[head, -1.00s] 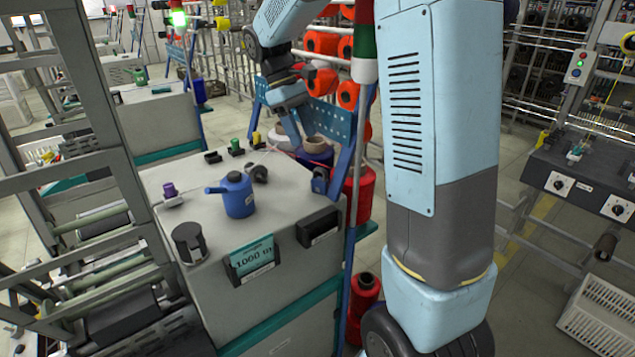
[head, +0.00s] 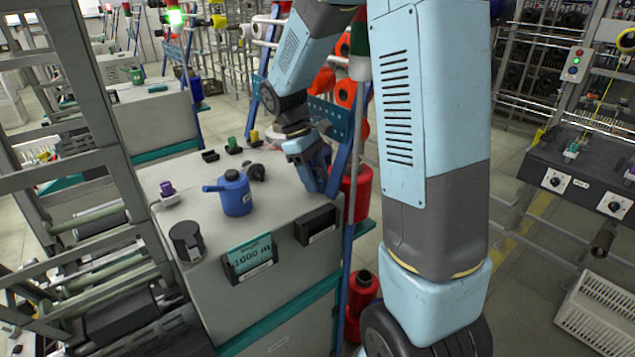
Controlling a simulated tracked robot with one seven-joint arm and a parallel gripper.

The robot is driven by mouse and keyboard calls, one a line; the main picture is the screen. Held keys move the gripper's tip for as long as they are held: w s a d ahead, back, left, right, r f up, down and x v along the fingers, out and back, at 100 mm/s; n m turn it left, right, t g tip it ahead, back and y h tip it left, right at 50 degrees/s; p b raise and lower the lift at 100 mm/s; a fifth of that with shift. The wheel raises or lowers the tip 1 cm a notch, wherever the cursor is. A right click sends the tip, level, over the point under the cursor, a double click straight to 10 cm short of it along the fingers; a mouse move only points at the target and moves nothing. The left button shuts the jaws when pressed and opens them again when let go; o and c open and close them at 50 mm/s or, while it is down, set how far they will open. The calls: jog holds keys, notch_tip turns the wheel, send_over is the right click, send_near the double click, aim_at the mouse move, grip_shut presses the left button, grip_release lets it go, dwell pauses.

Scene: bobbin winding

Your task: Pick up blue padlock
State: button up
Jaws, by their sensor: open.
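My gripper (head: 318,186) is low at the right rear corner of the grey machine top (head: 275,205), beside the blue frame post. It is small here, and its jaws are open. I cannot make out the blue padlock now. A small blue object that may be it showed at this corner earlier, and my gripper and wrist now cover that spot. I cannot tell whether the fingers touch it.
A blue oil can (head: 236,193) stands mid-top. A black cup (head: 187,241), a purple-topped item (head: 168,192), a green-topped item (head: 233,145) and a 1000 m display (head: 250,258) are also here. A blue perforated frame (head: 330,117) and red spools (head: 358,194) stand close behind my gripper.

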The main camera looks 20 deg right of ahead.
jog(key=shift+s+d+f, duration=0.1)
jog(key=shift+f, duration=0.3)
grip_shut()
